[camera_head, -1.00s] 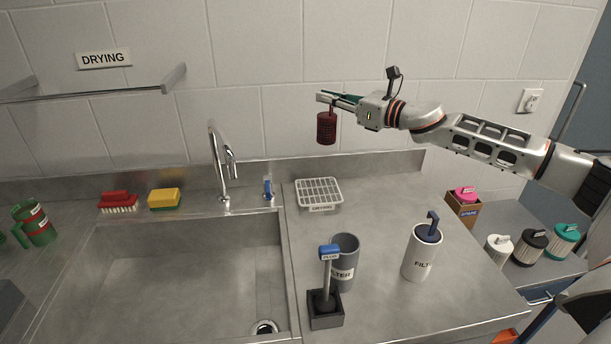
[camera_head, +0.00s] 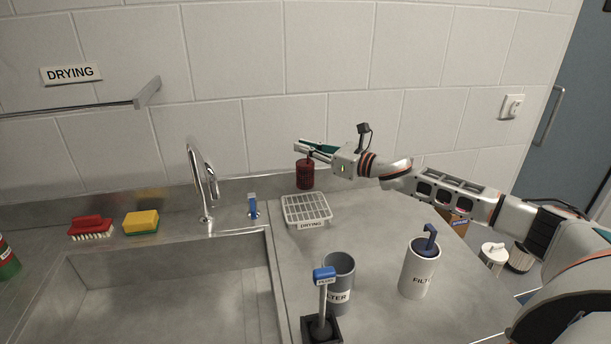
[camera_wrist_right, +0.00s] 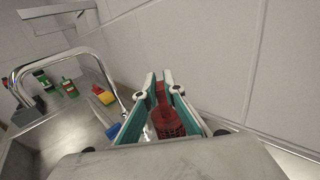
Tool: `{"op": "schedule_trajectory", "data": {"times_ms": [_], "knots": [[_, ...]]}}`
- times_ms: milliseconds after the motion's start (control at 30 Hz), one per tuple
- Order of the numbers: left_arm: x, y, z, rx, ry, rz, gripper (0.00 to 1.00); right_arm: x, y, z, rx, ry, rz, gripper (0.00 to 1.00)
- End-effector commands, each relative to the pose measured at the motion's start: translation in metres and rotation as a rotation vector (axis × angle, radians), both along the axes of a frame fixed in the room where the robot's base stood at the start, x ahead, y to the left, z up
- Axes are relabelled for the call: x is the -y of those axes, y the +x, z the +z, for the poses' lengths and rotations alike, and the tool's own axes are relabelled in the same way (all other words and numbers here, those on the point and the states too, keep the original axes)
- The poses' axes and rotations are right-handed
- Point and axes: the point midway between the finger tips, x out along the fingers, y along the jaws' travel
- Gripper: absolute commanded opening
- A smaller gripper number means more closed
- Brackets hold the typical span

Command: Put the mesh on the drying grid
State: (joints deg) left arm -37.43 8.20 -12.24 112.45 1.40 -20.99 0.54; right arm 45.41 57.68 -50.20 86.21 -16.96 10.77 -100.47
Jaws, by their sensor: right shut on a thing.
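The mesh is a dark red cylinder (camera_head: 305,175) that hangs upright from my right gripper (camera_head: 308,149), just above or behind the far edge of the drying grid. My right gripper is shut on the mesh's top; the red mesh also shows between the fingers in the right wrist view (camera_wrist_right: 166,118). The drying grid (camera_head: 307,208) is a white rack labelled DRYING on the counter, right of the sink, and it is empty. I cannot tell whether the mesh touches anything below. My left gripper is not in view.
A tall faucet (camera_head: 203,185) and a blue-topped lever (camera_head: 252,205) stand left of the grid. In front are a grey filter cup (camera_head: 339,285), a blue-handled plug tool (camera_head: 323,300) and a white filter canister (camera_head: 417,270). The sink (camera_head: 170,300) lies left.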

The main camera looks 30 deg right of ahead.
Motion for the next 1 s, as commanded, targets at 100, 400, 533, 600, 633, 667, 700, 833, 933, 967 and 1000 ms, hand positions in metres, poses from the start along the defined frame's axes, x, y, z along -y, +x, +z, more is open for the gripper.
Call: {"op": "schedule_trajectory", "data": {"times_ms": [100, 400, 533, 600, 633, 667, 700, 833, 933, 967, 1000], "knots": [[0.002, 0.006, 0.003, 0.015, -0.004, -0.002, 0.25, 0.000, 0.000, -0.022, -0.002, 0.002, 0.000, 0.00], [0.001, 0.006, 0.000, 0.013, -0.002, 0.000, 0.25, 0.000, 0.000, -0.050, -0.002, 0.002, -0.001, 0.00], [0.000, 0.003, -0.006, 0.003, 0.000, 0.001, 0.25, 0.000, 0.000, -0.068, -0.001, 0.003, 0.000, 0.00], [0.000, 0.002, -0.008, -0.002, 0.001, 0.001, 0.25, 0.000, 0.000, -0.073, 0.000, 0.001, 0.000, 0.00], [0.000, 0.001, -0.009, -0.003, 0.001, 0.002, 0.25, 0.000, 0.000, -0.074, 0.000, 0.001, 0.000, 0.00], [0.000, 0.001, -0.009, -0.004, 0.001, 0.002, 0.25, 0.000, 0.000, -0.075, 0.000, 0.001, 0.000, 0.00], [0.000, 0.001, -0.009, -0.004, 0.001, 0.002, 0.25, 0.000, 0.000, -0.075, 0.001, 0.002, 0.000, 0.00], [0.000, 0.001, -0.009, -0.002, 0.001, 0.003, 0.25, 0.000, 0.000, -0.074, 0.001, 0.000, 0.000, 0.00], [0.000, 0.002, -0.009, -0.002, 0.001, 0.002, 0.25, 0.000, 0.000, -0.075, 0.001, 0.000, 0.000, 0.00], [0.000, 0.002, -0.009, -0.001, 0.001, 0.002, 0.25, 0.000, 0.000, -0.076, 0.001, 0.000, 0.000, 0.00], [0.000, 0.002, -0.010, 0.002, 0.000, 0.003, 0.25, 0.000, 0.000, -0.077, 0.001, 0.000, 0.000, 0.00]]}}
